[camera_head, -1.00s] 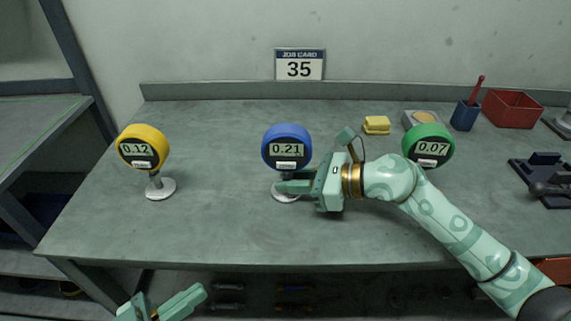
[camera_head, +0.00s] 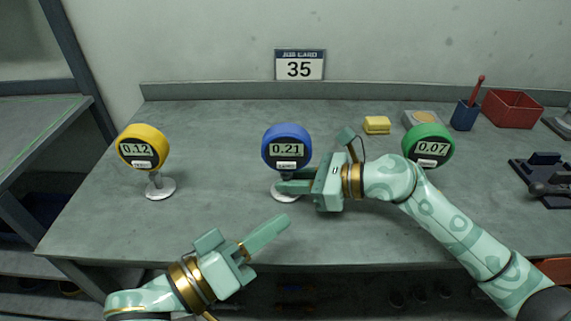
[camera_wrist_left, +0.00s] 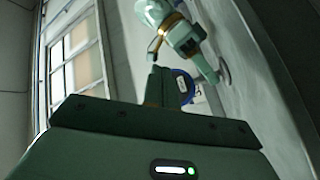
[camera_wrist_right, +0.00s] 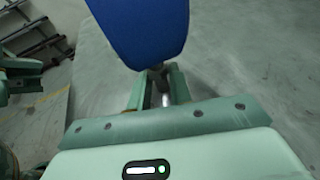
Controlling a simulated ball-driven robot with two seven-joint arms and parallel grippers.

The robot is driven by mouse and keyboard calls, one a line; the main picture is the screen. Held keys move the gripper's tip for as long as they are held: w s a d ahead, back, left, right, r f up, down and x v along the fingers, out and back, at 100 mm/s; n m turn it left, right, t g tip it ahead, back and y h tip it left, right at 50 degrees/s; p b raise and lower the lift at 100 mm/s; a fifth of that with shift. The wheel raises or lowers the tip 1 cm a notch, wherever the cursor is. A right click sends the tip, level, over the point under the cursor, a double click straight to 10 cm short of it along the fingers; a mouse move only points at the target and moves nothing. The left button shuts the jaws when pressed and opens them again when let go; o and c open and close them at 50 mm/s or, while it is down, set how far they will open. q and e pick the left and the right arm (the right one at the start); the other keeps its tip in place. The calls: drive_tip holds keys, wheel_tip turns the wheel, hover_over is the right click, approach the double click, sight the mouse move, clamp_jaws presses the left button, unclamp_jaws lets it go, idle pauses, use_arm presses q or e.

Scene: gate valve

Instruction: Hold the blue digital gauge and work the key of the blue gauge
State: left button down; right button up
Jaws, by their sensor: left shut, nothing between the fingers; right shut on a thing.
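The blue digital gauge (camera_head: 287,133) stands upright on a round white base (camera_head: 285,193) in the middle of the bench. Its display reads 0.21, and a pale key (camera_head: 286,166) sits below the display. My right gripper (camera_head: 290,186) is shut on the gauge's stem under the dial; the right wrist view shows the stem (camera_wrist_right: 158,84) between the fingers and the blue dial (camera_wrist_right: 140,30) above. My left gripper (camera_head: 272,232) is shut and empty, over the bench's front part, below and in front of the gauge, apart from it. The left wrist view shows the blue gauge (camera_wrist_left: 186,88) partly hidden behind the fingers.
A yellow gauge (camera_head: 142,148) reading 0.12 stands at left. A green gauge (camera_head: 429,146) reading 0.07 stands at right behind my right arm. A yellow block (camera_head: 376,125), blue cup (camera_head: 465,116) and red bin (camera_head: 513,109) are at the back right.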

use_arm(q)
drive_tip(key=shift+w, duration=0.1)
approach(296, 165)
drive_tip(key=shift+s+d+x, duration=0.1)
drive_tip(key=shift+s+x, duration=0.05)
drive_tip(key=shift+x, duration=0.65)
drive_tip(key=shift+s+d+x, duration=0.1)
drive_tip(key=shift+x, duration=0.7)
drive_tip(key=shift+s+d+x, duration=0.15)
drive_tip(key=shift+x, duration=0.65)
drive_tip(key=shift+w, duration=0.1)
drive_tip(key=shift+w, duration=0.3)
drive_tip(key=shift+w, duration=0.4)
idle(0.6)
drive_tip(key=shift+s, duration=0.8)
drive_tip(key=shift+s, duration=0.1)
